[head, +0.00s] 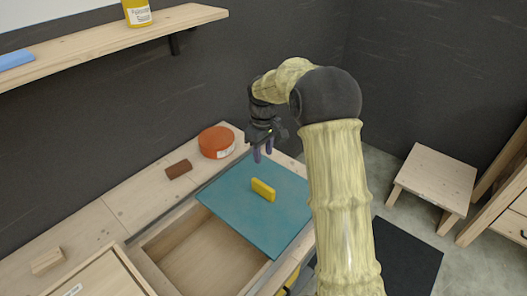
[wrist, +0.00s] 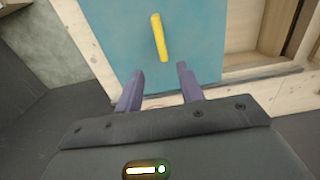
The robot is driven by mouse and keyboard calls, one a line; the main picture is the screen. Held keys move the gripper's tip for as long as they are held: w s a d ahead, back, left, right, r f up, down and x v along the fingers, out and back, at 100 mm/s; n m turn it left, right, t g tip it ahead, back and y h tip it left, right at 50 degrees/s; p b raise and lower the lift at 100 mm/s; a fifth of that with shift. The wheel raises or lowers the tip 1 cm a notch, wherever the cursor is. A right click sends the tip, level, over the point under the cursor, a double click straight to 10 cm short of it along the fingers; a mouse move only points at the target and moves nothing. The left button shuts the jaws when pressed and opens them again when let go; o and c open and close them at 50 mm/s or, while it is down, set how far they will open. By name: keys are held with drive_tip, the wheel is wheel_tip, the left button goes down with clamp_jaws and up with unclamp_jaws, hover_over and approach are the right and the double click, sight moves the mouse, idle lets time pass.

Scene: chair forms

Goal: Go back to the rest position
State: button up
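My gripper (head: 263,152) hangs above the far edge of the teal panel, near the orange round container. In the wrist view my gripper (wrist: 160,86) shows two purple fingers spread apart with nothing between them. The gripper is open and empty. My arm reaches up from the lower right of the head view and bends over toward the counter.
A teal panel (head: 228,213) partly covers an open wooden compartment (head: 205,262); a yellow handle-like bar (head: 263,189) is on it. An orange container (head: 217,142) and brown block (head: 179,169) are on the counter. A shelf (head: 110,38) overhangs left. A stool (head: 436,178) stands right.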

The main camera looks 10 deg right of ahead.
drive_tip(key=s+d+m+t, duration=0.1)
drive_tip(key=s+m, duration=0.3)
drive_tip(key=s, duration=0.9)
drive_tip(key=s+d+r+m+t+p, duration=0.1)
drive_tip(key=s+d+m, duration=0.3)
drive_tip(key=s, duration=0.8)
drive_tip(key=shift+s+t, duration=0.3)
drive_tip(key=shift+s, duration=0.05)
